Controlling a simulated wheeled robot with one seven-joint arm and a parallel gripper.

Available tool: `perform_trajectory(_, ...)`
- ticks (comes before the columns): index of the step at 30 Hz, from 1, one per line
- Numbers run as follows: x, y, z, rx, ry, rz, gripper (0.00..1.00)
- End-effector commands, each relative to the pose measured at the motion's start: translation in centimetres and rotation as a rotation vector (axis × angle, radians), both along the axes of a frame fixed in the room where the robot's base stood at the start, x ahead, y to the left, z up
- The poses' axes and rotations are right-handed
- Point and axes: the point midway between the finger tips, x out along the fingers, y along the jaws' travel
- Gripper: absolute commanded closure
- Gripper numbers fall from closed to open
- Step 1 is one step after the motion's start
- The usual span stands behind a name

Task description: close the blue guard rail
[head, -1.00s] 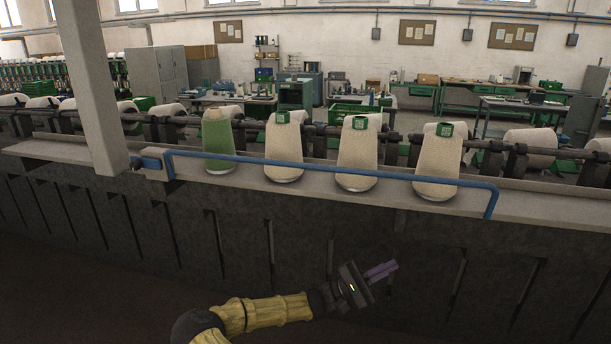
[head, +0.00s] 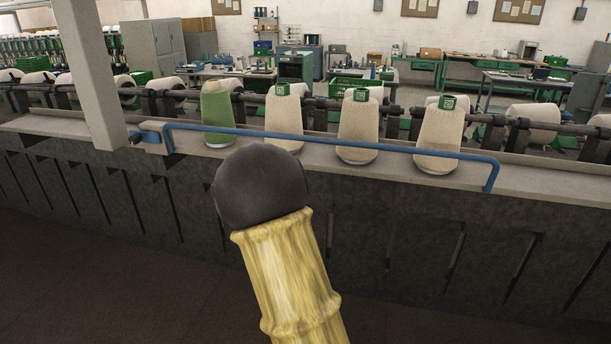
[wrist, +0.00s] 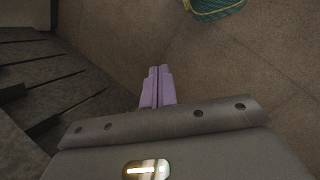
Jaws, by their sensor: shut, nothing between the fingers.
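The blue guard rail (head: 330,138) runs across the front of the cones in the head view, from a hinge bracket (head: 150,138) at the left by the post to a bent-down end (head: 492,178) at the right. It passes in front of one green cone (head: 217,117) and several cream cones (head: 357,127). My gripper is hidden in the head view, where my black and yellow arm fills the lower middle. In the wrist view, my gripper's purple fingers (wrist: 158,86) are together and empty, over the brown floor and away from the rail.
The grey ledge (head: 400,168) and dark machine front (head: 440,240) stand before me. A grey post (head: 88,75) rises at the left. In the wrist view, a teal and yellow object (wrist: 216,8) lies on the floor at the top edge.

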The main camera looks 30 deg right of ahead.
Motion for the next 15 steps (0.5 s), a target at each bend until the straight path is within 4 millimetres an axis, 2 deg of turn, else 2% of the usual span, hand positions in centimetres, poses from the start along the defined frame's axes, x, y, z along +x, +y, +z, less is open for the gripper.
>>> perform_trajectory(3,0.9,3.7,2.0,0.102,-0.143,0.022,1.00)
perform_trajectory(9,1.5,9.2,5.7,0.227,-0.366,0.072,1.00)
perform_trajectory(15,1.3,12.3,8.5,0.285,-0.512,0.111,1.00)
